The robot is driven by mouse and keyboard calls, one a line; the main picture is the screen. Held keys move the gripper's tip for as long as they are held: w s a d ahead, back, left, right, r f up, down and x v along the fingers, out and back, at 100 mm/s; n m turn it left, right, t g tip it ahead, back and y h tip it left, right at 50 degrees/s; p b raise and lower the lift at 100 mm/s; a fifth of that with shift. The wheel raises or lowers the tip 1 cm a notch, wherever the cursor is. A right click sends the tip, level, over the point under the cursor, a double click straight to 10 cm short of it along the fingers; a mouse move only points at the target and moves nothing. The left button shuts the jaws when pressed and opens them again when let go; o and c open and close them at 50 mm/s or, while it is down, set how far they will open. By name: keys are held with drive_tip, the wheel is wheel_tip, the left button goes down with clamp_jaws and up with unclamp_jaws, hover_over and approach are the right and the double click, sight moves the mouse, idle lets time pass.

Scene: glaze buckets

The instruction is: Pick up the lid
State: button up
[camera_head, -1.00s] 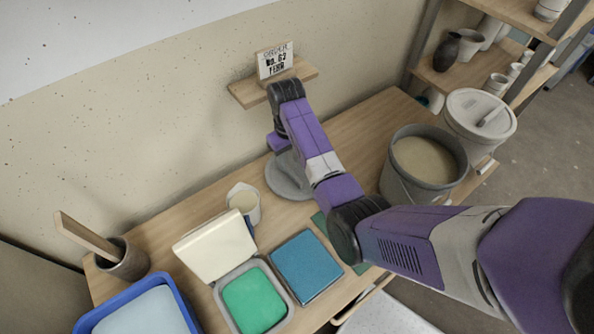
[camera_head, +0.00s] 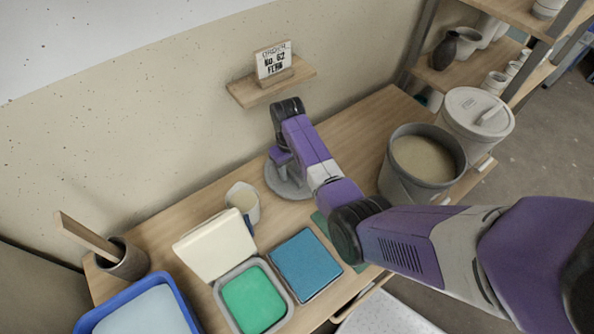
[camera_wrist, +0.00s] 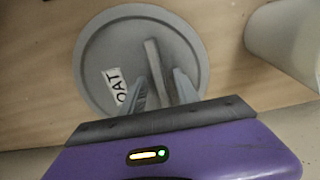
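The grey round lid (camera_wrist: 105,55) lies flat on the wooden table, with a raised bar handle (camera_wrist: 153,60) and a white label reading "OAT" (camera_wrist: 116,84). In the head view the lid (camera_head: 286,189) is partly hidden by my arm. My gripper (camera_wrist: 161,82) is over the lid, pointing down. Its two fingers are apart, one on each side of the bar handle, with gaps visible between them and the bar. I cannot tell how far down beside the handle the fingertips reach.
An open grey bucket (camera_head: 393,185) stands to the right, with a pale lidded bucket (camera_head: 477,108) beyond it. A small cup (camera_head: 243,203), an open green-filled box (camera_head: 253,299) and a blue square (camera_head: 306,265) are nearer. A wall shelf (camera_head: 247,97) holds a sign above.

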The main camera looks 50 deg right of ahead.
drive_tip(key=shift+c, duration=0.3)
clamp_jaws()
drive_tip(key=shift+r, duration=0.1)
